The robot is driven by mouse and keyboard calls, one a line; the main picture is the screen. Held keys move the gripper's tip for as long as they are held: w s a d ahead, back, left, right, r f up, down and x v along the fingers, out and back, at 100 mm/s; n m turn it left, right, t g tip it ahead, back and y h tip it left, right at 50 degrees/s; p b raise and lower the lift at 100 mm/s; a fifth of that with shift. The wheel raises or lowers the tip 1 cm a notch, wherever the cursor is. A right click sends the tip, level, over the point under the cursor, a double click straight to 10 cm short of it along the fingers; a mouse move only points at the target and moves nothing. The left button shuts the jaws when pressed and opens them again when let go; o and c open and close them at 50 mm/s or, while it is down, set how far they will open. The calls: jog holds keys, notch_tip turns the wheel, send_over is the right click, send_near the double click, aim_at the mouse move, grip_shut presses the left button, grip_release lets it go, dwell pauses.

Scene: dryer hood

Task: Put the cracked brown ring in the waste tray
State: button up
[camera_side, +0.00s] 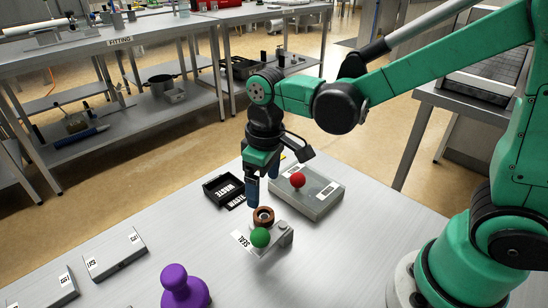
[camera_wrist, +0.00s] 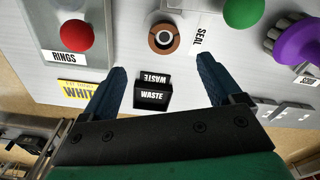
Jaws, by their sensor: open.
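The brown ring (camera_side: 271,217) sits upright-axis at the grey block marked SEAL, beside the green ball knob (camera_side: 260,238). In the wrist view the ring (camera_wrist: 164,50) lies flat around a pale centre, near the top middle; a crack is too small to make out. The black waste tray (camera_side: 209,193) stands on the table left of my gripper. It shows in the wrist view (camera_wrist: 151,106) between my fingers, lower than the ring. My gripper (camera_side: 262,190) is open and empty, above and close to the ring; both fingers show in the wrist view (camera_wrist: 162,80).
A grey box marked RINGS (camera_side: 322,203) with a red knob (camera_side: 298,180) stands right of my gripper. A purple knob (camera_side: 184,286) stands at the front, and flat labelled grey plates (camera_side: 115,254) lie front left. The table between the plates and waste tray is clear.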

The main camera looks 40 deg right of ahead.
aim_at(261, 216)
jog(key=shift+w+a+f+g, duration=0.1)
jog(key=shift+a+f+g, duration=0.25)
jog(key=shift+f, duration=2.95)
grip_shut()
jog(key=shift+r, duration=0.15)
